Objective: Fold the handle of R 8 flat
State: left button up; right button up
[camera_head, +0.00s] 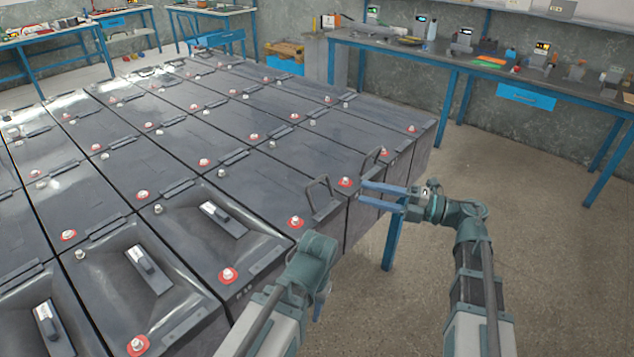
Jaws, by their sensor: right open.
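A block of dark grey batteries (270,185) fills the left and middle of the view. Two dark handles stand up at the block's right edge: a nearer handle (312,190) and a farther handle (379,154). I cannot read any label, so I cannot tell which is R 8. My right gripper (362,193) is open and empty, its two fingers pointing left at the block's right edge, right of the nearer handle and below the farther one. My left gripper (321,302) is mostly hidden behind its own wrist, below the nearer handle; its jaws do not show.
Red-ringed terminals (296,222) and pale terminals stud the battery tops. A workbench (480,62) with tools and blue legs stands along the back right wall. The floor (540,240) to the right is clear.

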aim_at(317, 181)
jog(key=x, duration=1.3)
jog(key=shift+w+a+p, duration=0.1)
jog(key=shift+a+p, duration=0.1)
jog(key=shift+p, duration=0.1)
grip_shut()
